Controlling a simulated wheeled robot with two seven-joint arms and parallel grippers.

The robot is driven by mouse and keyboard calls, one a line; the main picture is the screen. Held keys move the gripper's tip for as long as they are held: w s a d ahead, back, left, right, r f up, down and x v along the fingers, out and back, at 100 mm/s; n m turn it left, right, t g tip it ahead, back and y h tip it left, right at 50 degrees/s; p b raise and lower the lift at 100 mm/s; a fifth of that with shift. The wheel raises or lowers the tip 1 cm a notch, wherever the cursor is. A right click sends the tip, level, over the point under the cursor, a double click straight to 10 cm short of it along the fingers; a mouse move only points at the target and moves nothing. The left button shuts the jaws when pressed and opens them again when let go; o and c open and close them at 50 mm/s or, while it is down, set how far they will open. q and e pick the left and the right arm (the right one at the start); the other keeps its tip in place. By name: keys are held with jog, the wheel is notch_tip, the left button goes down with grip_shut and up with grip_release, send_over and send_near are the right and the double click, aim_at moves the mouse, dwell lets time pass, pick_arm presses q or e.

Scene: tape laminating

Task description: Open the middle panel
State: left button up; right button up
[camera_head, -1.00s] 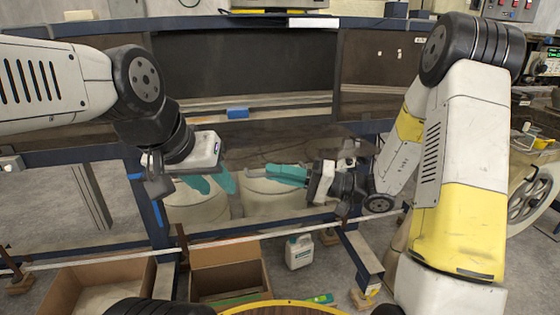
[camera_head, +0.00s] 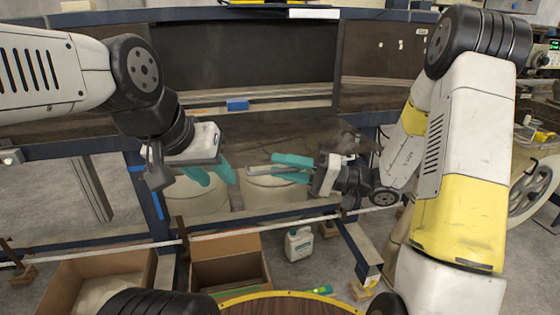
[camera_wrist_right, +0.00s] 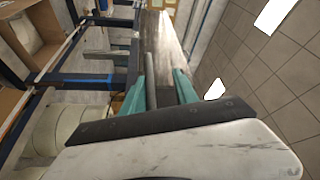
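The dark middle panel (camera_head: 240,55) stands upright between two side panels in the head view. A small blue piece (camera_head: 237,104) sits at its lower edge. My left gripper (camera_head: 216,180) is left of centre below this edge, its teal fingers apart and nothing between them. My right gripper (camera_head: 278,166) points left, below and right of the blue piece, with its fingers apart. In the right wrist view, my right gripper (camera_wrist_right: 158,80) has a thin grey bar (camera_wrist_right: 152,72) between its teal fingers; I cannot tell whether they touch it.
Pale round drums (camera_head: 275,194) stand behind the lower frame. Open cardboard boxes (camera_head: 225,243) and a white jug (camera_head: 299,243) are on the floor below. A round wooden top with a yellow rim (camera_head: 290,296) is at the bottom edge. A side panel (camera_head: 385,60) is at right.

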jog(key=d, duration=0.6)
jog(key=shift+s+d+f, duration=0.2)
jog(key=shift+s+f, duration=0.1)
jog(key=shift+f, duration=0.15)
jog(key=shift+d, duration=0.1)
jog(key=d+f, duration=0.3)
jog(key=d, duration=0.5)
jog(key=shift+w+d, duration=0.15)
jog(key=shift+d, duration=0.05)
dwell(0.5)
jog(key=s+a+r+n+g+h, duration=0.1)
jog(key=s+a+r+g+h, duration=0.1)
jog(key=s+h, duration=0.35)
jog(key=s+a+r+g+h, duration=0.2)
jog(key=s+h, duration=0.3)
jog(key=s, duration=0.2)
jog(key=s+d+r+m+t+h, duration=0.1)
jog(key=d+r+m+t+h, duration=0.2)
jog(key=d+r+t+h, duration=0.2)
jog(key=r+t+h, duration=0.1)
jog(key=t, duration=0.2)
jog(key=shift+s+d+r+h, duration=0.25)
jog(key=shift+s+r+h, duration=0.05)
jog(key=shift+s+h, duration=0.05)
